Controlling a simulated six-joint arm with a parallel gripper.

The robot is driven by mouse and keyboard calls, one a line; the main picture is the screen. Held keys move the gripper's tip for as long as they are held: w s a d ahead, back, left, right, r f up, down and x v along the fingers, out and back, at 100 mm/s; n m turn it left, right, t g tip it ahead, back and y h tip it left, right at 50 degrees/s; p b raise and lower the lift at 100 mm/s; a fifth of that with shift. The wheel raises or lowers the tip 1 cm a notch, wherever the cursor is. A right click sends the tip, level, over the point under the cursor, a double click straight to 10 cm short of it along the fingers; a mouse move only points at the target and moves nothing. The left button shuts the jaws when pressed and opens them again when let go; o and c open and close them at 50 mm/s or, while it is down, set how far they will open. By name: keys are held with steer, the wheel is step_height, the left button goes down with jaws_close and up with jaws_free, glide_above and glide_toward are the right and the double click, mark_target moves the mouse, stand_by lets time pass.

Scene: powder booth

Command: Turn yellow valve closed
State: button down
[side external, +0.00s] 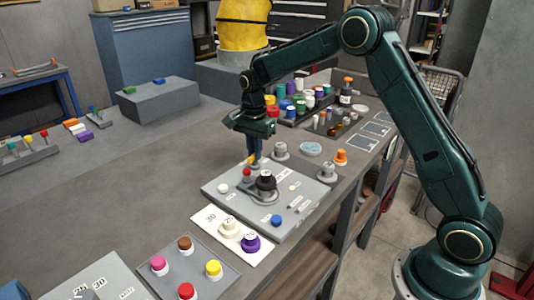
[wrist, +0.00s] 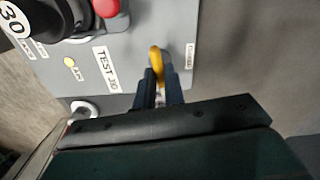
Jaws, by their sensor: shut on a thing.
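The yellow valve (wrist: 156,60) is a small yellow lever on the grey test panel (wrist: 180,15), beside the "TEST JIG" label. In the wrist view my gripper (wrist: 159,80) is shut on the yellow valve, with the lever's rounded end showing past the fingertips. In the side view my gripper (side external: 254,162) points down at the back left of the panel, and a bit of yellow (side external: 251,159) shows at its fingers. The valve's base is hidden by the fingers.
On the panel, a red knob (side external: 247,174), a black dial (side external: 265,183), a white knob (side external: 223,188) and a blue knob (side external: 276,220) stand close by. Trays with coloured caps (side external: 186,243) lie in front.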

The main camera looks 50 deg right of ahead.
steer(key=n, duration=0.7)
steer(key=shift+n, duration=0.4)
steer(key=n, duration=0.4)
steer(key=shift+n, duration=2.2)
steer(key=c, duration=1.5)
jaws_free()
steer(key=shift+r, duration=0.1)
